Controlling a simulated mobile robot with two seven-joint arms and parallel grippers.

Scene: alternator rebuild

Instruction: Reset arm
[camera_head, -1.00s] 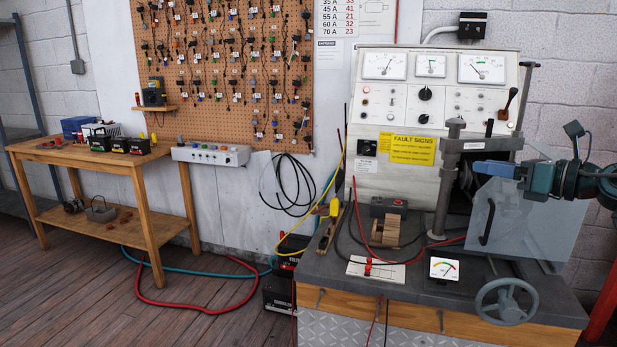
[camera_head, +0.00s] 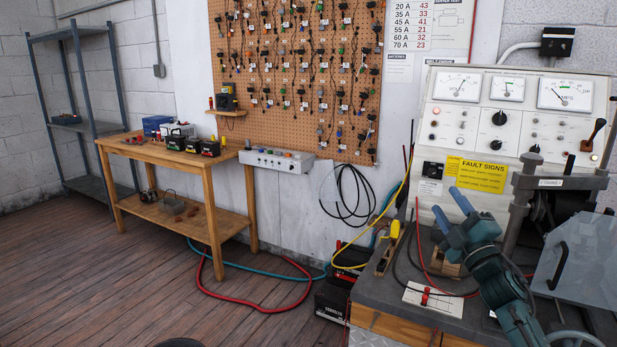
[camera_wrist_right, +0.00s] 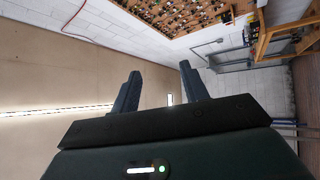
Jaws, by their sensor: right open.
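My right gripper (camera_head: 451,210) shows in the head view at the lower right, raised in front of the test bench. Its two blue fingers are apart and point up and to the left. The right wrist view shows the same fingers (camera_wrist_right: 158,88) spread, with nothing between them. My right arm comes in from the lower right and covers part of the bench top. My left gripper is not in either view.
The test bench (camera_head: 395,292) with its gauge panel stands at the right, with a clear guard (camera_head: 585,262) on it. A wooden table (camera_head: 225,163) holds several batteries. Hoses (camera_head: 240,302) lie on the floor. The floor at left is open.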

